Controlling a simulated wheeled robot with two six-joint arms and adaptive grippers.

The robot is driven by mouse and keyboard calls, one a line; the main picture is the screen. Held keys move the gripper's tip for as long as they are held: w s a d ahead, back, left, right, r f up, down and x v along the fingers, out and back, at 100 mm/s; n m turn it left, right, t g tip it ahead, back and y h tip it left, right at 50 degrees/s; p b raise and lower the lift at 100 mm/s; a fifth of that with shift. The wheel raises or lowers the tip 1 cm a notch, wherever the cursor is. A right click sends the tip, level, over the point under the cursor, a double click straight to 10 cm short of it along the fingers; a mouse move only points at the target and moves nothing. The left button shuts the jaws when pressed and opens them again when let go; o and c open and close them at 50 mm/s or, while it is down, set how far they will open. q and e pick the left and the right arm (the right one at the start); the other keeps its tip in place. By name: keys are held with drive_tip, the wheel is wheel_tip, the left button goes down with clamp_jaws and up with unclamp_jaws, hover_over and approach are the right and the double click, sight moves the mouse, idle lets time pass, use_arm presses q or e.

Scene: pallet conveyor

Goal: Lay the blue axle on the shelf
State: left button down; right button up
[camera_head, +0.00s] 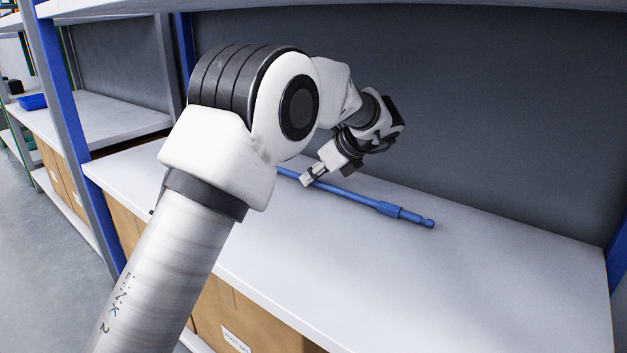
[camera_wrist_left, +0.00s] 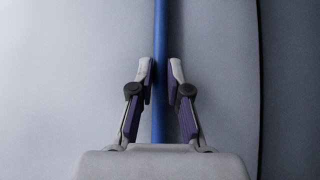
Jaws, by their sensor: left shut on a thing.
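The blue axle (camera_head: 372,203) is a long thin rod with a thicker stepped end at the right in the head view. It lies level along the grey-white shelf (camera_head: 500,270), on or just above its surface; I cannot tell if it touches. My left gripper (camera_head: 308,179) is shut on the axle at its shaft. In the left wrist view the two fingers (camera_wrist_left: 161,75) flank the blue shaft (camera_wrist_left: 160,30), which runs straight up between them. The axle's left part is hidden behind my left arm. My right gripper is not in view.
Cardboard boxes (camera_head: 240,318) stand below the shelf. A dark back panel (camera_head: 500,110) rises behind it, and blue uprights (camera_head: 75,130) stand at its ends. The shelf top is clear in front and to the right of the axle.

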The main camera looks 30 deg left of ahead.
sight(356, 194)
use_arm(q)
drive_tip(key=c, duration=1.1)
unclamp_jaws()
drive_tip(key=shift+c, duration=0.2)
drive_tip(key=shift+r, duration=0.15)
drive_tip(key=shift+d+r+p, duration=0.25)
drive_tip(key=shift+r+p, duration=0.2)
drive_tip(key=shift+p, duration=0.15)
drive_tip(key=d+p, duration=0.1)
drive_tip(key=d, duration=0.3)
drive_tip(key=d+p, duration=0.1)
drive_tip(key=d, duration=0.3)
drive_tip(key=s+d+p, duration=0.1)
drive_tip(key=d, duration=0.3)
drive_tip(key=shift+s+d, duration=0.1)
drive_tip(key=shift+d, duration=0.05)
drive_tip(key=shift+f, duration=0.1)
